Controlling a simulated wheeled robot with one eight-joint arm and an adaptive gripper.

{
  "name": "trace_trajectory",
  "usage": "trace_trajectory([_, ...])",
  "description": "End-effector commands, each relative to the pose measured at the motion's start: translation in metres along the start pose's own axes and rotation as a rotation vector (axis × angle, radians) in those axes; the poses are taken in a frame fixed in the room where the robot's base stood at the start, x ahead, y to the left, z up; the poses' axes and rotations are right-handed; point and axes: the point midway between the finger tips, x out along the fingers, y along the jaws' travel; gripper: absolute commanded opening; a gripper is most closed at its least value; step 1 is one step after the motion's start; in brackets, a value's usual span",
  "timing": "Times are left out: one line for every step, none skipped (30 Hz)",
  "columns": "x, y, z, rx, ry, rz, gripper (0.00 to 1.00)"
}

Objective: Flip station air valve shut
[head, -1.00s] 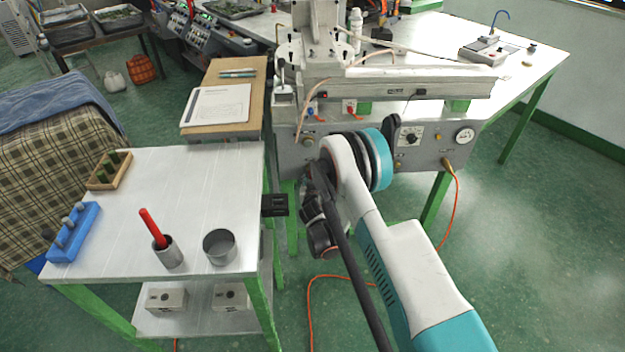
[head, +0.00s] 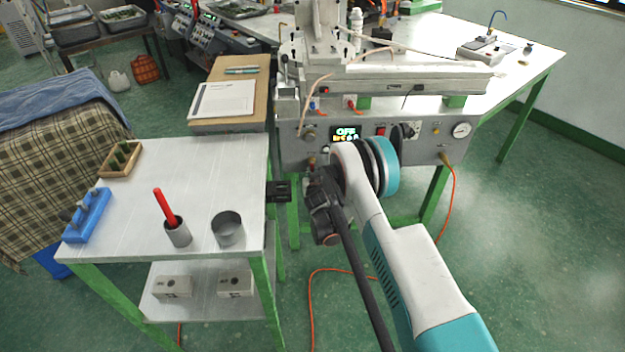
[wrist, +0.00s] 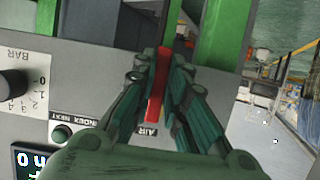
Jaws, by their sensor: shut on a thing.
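The air valve's red lever (wrist: 158,85) stands between my gripper's fingers (wrist: 162,62) in the wrist view, beside a label reading AIR. The fingers are closed on it from both sides. In the head view my gripper (head: 313,174) is low at the left part of the grey station panel (head: 290,150), and the lever is hidden there. The station's display (head: 346,133) reads OFF in its top line; part of it also shows in the wrist view (wrist: 35,162).
A steel table (head: 200,170) with a cup (head: 227,229) stands left of my arm. An orange hose (head: 312,310) crosses the floor.

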Motion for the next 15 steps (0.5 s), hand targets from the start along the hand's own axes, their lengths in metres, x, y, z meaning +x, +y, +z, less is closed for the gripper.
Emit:
trace_trajectory([-0.0004, -0.0007, 0.0, 0.003, 0.0, -0.001, 0.0])
trace_trajectory([-0.0005, -0.0008, 0.0, 0.003, 0.0, -0.001, 0.0])
trace_trajectory([-0.0006, -0.0008, 0.0, 0.003, 0.0, -0.001, 0.0])
trace_trajectory([-0.0006, -0.0009, 0.0, 0.003, 0.0, -0.001, 0.0])
trace_trajectory([-0.0006, -0.0009, 0.0, 0.003, -0.001, -0.001, 0.0])
trace_trajectory([-0.0006, -0.001, 0.0, 0.003, -0.001, -0.001, 0.15])
trace_trajectory([-0.0006, -0.0011, 0.0001, 0.003, -0.001, -0.001, 0.22])
trace_trajectory([-0.0007, -0.0011, 0.0001, 0.003, -0.001, -0.001, 0.29])
trace_trajectory([-0.0007, -0.0011, 0.0001, 0.002, -0.001, -0.001, 0.33])
trace_trajectory([-0.0007, -0.0011, 0.0001, 0.002, -0.001, -0.001, 0.33])
trace_trajectory([-0.0007, -0.001, 0.0001, 0.002, -0.001, -0.001, 0.33])
trace_trajectory([-0.0007, -0.0009, 0.0001, 0.002, -0.001, -0.001, 0.33])
trace_trajectory([-0.0007, -0.0009, 0.0001, 0.002, -0.001, -0.001, 0.33])
trace_trajectory([-0.0007, -0.0009, 0.0, 0.002, 0.0, -0.001, 0.33])
trace_trajectory([-0.0007, -0.0008, 0.0, 0.001, -0.001, -0.001, 0.33])
